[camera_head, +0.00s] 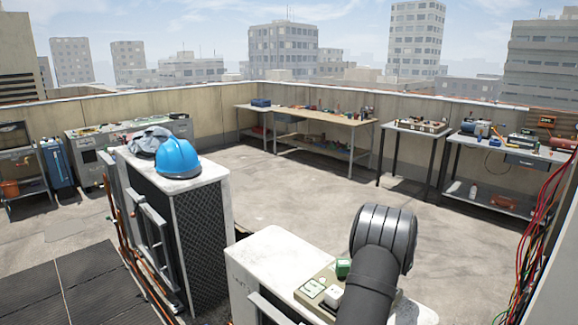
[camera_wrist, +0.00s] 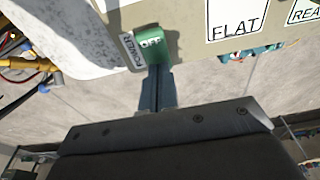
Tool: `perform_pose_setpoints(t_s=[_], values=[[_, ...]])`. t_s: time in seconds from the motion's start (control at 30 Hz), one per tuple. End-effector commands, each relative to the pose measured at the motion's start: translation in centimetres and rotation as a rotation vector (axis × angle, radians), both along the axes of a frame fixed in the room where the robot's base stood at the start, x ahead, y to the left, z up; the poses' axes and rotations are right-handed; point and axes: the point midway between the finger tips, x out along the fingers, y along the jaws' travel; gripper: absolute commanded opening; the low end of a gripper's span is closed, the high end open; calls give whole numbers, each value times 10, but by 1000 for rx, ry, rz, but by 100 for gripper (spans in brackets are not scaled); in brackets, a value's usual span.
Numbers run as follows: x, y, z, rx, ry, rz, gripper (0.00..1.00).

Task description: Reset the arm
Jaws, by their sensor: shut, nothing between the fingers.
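My gripper (camera_wrist: 158,88) shows in the wrist view, its narrow fingers shut with nothing between them. The fingertips point at a green block marked OFF (camera_wrist: 152,47) and overlap its lower edge in the picture; I cannot tell whether they touch it. A grey POWER label (camera_wrist: 131,50) sits beside the block on a beige panel (camera_wrist: 185,44). In the head view the green block (camera_head: 343,267) stands on the panel on top of the near condenser (camera_head: 262,250). My dark arm hides part of that condenser, and my fingers are hidden there.
White cards marked FLAT (camera_wrist: 237,18) and, partly cut off, REA (camera_wrist: 303,10) lie on the panel. A second condenser (camera_head: 202,235) at left carries a blue hard hat (camera_head: 178,158) and a grey cap-like item. Red cables (camera_head: 535,225) hang at right. Workbenches line the back wall; open floor lies between.

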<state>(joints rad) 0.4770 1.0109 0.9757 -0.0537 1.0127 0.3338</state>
Motion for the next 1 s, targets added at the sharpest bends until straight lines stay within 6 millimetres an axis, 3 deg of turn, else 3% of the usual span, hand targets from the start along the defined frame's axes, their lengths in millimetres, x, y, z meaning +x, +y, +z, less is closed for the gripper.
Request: perform_pose_setpoints(t_s=[0.23, 0.53, 0.87, 0.9, 1.0], values=[[1, 0, 15, -1, -3, 0, 0], [1, 0, 72, -2, -4, -1, 0], [-1, 0, 0, 2, 4, 0, 0], [0, 0, 0, 0, 0, 0, 0], [1, 0, 26, -2, -4, 0, 0]])
